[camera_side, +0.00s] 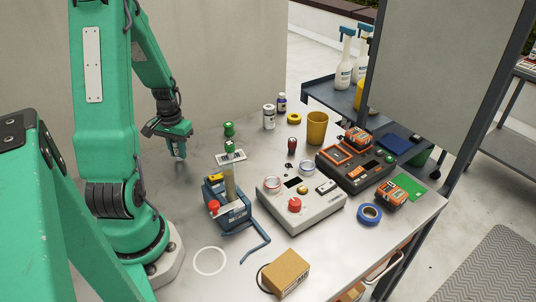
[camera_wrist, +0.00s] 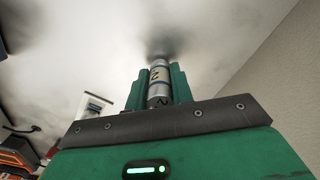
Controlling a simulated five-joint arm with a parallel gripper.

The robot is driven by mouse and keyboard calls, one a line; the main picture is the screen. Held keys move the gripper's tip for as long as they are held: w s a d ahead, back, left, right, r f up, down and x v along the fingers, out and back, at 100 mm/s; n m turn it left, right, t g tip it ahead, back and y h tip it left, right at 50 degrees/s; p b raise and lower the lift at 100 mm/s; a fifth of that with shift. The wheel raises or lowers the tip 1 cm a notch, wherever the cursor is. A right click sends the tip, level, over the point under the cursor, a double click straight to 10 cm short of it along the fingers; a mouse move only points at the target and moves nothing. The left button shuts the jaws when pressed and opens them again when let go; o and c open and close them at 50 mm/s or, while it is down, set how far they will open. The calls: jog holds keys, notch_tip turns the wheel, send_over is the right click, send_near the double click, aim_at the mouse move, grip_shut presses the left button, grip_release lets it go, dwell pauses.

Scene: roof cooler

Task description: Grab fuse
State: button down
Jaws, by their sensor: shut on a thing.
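The fuse (camera_wrist: 158,82) is a silver cylinder with a pale label band and dark marks on it. In the wrist view it sits between the two green fingers of my gripper (camera_wrist: 157,88), which is shut on it. In the side view my gripper (camera_side: 178,147) points down at the left part of the table, with a small grey piece showing at its tip. A dark shadow lies at the fuse's far end in the wrist view. I cannot tell whether the fuse touches the table.
A grey box (camera_side: 300,207), a dark orange-trimmed unit (camera_side: 352,165) and a yellow cup (camera_side: 317,128) stand further right. The table's left part is mostly clear.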

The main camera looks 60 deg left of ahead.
jog(key=shift+r, duration=0.75)
notch_tip(320, 180, up, 2)
jog(key=shift+r, duration=0.1)
jog(key=w+d+r, duration=0.5)
jog(key=d+r, duration=0.1)
jog(key=d, duration=0.4)
jog(key=shift+d+r, duration=0.3)
